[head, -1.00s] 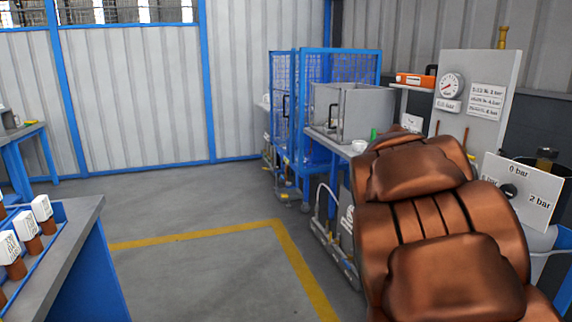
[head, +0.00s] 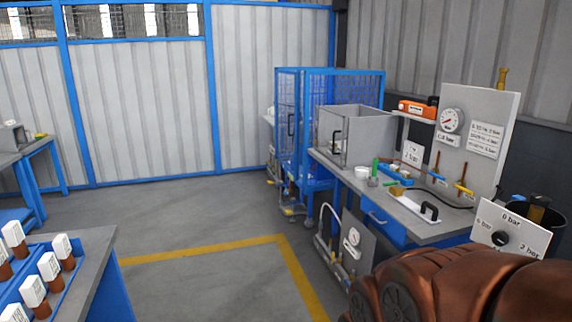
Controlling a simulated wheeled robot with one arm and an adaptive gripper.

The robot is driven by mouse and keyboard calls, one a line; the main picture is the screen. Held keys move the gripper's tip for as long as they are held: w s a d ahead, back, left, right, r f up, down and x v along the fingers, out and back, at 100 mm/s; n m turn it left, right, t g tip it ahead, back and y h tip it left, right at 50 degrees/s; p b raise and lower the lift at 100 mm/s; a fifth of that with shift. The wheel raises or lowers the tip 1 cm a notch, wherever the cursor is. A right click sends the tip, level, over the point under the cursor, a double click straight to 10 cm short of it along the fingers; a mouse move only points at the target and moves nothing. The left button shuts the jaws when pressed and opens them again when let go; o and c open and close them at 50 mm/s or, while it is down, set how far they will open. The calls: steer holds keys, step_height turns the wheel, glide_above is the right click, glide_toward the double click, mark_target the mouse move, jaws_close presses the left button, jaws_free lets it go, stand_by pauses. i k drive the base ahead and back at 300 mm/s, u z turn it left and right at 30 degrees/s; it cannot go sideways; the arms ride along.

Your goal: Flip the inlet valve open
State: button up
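Two small lever valves show in the head view at the foot of the grey gauge panel (head: 480,105) on the right-hand bench. One has an orange-red handle (head: 437,163) that stands roughly upright. A round gauge (head: 451,120) sits on the panel above. My copper-brown arm fills the bottom right, and my gripper is out of the picture.
The workbench (head: 430,226) holds a black-handled plate (head: 428,212), a blue tray (head: 395,174) and a grey box (head: 357,135). A white dial plate (head: 511,230) stands near my arm. The middle floor is clear.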

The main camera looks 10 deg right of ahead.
mark_target(431, 173)
steer(key=z, duration=1.25)
steer(key=i, duration=1.3)
steer(key=u, duration=0.8)
steer(key=i, duration=1)
steer(key=u, duration=0.45)
